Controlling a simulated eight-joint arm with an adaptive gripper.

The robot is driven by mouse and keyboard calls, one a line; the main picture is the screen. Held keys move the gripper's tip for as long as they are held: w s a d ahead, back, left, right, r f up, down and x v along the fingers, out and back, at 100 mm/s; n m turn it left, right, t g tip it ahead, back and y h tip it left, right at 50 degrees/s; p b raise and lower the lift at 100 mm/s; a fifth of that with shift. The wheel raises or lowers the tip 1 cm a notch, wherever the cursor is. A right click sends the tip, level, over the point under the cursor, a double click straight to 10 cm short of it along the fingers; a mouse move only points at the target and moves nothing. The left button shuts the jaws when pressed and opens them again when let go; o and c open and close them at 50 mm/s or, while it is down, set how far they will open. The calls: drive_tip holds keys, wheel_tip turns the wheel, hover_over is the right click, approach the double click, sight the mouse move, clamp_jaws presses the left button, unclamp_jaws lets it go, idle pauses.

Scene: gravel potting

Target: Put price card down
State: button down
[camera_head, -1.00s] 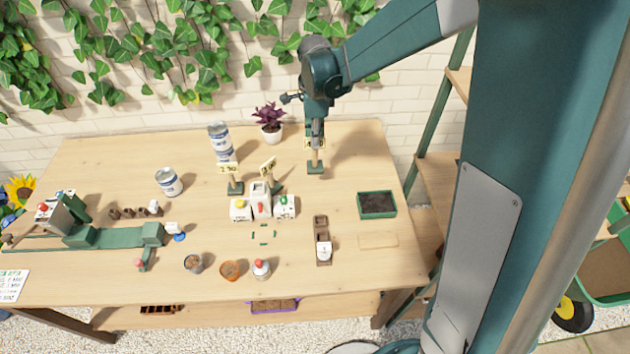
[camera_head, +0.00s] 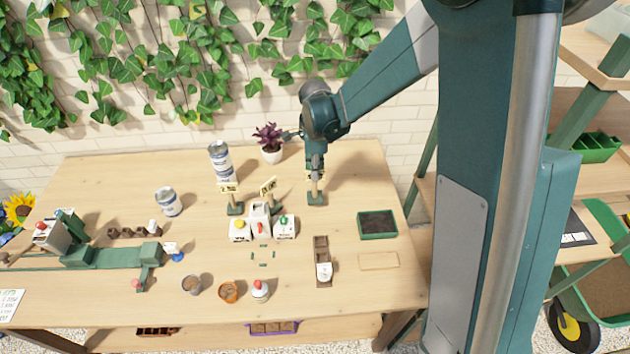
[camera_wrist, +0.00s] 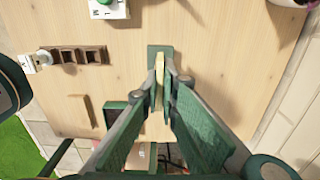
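My gripper (camera_head: 315,168) is at the back right of the table, pointing down. It is shut on a price card (camera_head: 320,176), a small cream card on a wooden post with a green base (camera_head: 316,199). In the wrist view the post and card (camera_wrist: 158,72) stand between the two fingertips, above the green base (camera_wrist: 153,52). The base looks upright and at or very close to the tabletop; I cannot tell if it touches. Two other price cards, a left one (camera_head: 229,188) and a middle one (camera_head: 268,187), stand on like bases.
A potted purple plant (camera_head: 270,143) and stacked cans (camera_head: 220,160) are at the back. A green soil tray (camera_head: 377,225) and a brown holder (camera_head: 322,262) are nearer right. Table around the held base is clear.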

drive_tip(key=shift+f, duration=2.15)
drive_tip(key=c, duration=2.7)
unclamp_jaws()
drive_tip(key=shift+o, duration=0.2)
drive_tip(key=shift+r, duration=0.25)
drive_tip(key=shift+r, duration=5.95)
drive_tip(key=shift+d+r, duration=0.1)
